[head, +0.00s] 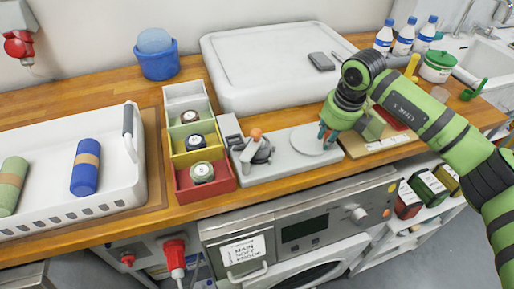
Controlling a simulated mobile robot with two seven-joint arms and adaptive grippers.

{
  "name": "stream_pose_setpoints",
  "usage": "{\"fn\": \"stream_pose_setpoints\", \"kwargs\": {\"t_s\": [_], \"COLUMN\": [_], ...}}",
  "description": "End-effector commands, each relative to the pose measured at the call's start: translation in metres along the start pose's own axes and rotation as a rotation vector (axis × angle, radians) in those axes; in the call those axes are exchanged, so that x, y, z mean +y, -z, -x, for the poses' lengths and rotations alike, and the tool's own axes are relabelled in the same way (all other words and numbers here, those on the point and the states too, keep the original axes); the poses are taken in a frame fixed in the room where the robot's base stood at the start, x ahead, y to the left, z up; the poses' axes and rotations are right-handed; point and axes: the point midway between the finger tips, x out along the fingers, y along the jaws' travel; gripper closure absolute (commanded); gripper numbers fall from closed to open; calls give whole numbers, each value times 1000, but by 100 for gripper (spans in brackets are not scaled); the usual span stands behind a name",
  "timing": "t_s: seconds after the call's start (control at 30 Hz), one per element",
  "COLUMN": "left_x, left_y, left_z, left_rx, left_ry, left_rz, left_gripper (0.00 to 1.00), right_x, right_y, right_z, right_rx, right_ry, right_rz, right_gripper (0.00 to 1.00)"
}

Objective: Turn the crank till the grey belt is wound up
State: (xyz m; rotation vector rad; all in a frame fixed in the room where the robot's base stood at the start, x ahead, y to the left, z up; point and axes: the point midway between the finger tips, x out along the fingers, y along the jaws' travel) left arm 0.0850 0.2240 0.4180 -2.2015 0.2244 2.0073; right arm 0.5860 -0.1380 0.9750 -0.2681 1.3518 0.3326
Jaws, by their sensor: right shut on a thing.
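A light grey winder (285,170) stands on the wooden counter. Its pale round disc (308,141) is at the right end, and a dark spool (262,153) with an orange knob (256,134) beside it is at the left end. My right gripper (325,138) points down at the right rim of the disc, shut on what looks like the crank's handle, mostly hidden by the fingers. I cannot make out the grey belt clearly; the dark coil at the spool may be part of it. My left gripper is not in view.
Left of the winder, a box with coloured compartments (222,183) holds rolled belts. A white basket (133,190) with blue and green rolls stands further left. Behind is a large white lidded bin (270,85). A board (385,146) lies right, under my right arm.

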Motion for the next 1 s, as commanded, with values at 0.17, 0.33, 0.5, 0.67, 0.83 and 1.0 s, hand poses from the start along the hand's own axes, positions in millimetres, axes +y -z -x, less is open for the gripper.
{"fn": "stream_pose_setpoints", "kwargs": {"t_s": [0.17,0.33,0.5,0.67,0.83,1.0], "left_x": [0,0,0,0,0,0], "left_y": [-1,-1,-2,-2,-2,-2], "left_z": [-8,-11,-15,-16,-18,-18], "left_rx": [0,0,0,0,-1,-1], "left_ry": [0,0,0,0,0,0], "left_rz": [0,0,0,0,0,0], "left_gripper": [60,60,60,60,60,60], "right_x": [-18,-26,-29,-25,-19,-4], "right_y": [-8,-16,-29,-41,-53,-64], "right_z": [-6,-8,-13,-16,-18,-20], "right_rx": [9,10,9,7,5,2], "right_ry": [15,17,17,15,13,6], "right_rz": [-15,-16,-14,-11,-9,-5], "right_gripper": [91,89,86,84,83,83]}}
